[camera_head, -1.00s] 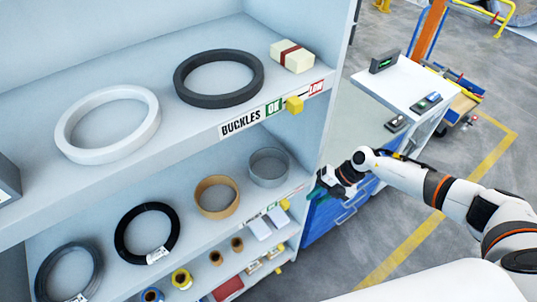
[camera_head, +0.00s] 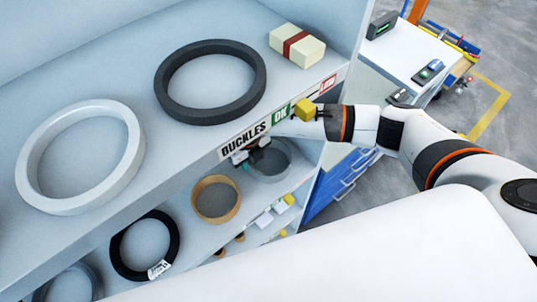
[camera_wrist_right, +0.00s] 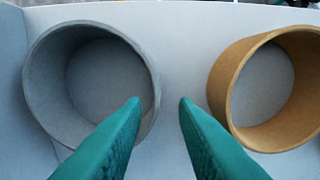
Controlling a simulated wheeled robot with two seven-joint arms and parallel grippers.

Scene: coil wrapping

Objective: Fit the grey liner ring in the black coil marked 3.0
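The grey liner ring (camera_head: 281,162) stands on the middle shelf, partly hidden by my right arm and gripper. It also shows large at the left of the right wrist view (camera_wrist_right: 50,80). My right gripper (camera_wrist_right: 159,100) is open and empty. In the wrist view its left fingertip overlaps the ring's near-right rim; contact cannot be told. In the head view the gripper (camera_head: 244,156) is under the upper shelf's edge. A black coil (camera_head: 172,232) with a white tag lies farther left on the middle shelf; its marking is unreadable. My left gripper is out of view.
A brown ring (camera_head: 232,201) stands close beside the grey one. The upper shelf holds a white ring (camera_head: 28,160), a dark ring (camera_head: 258,82) and a banded block (camera_head: 297,47). Its front edge (camera_head: 190,178) overhangs the middle shelf.

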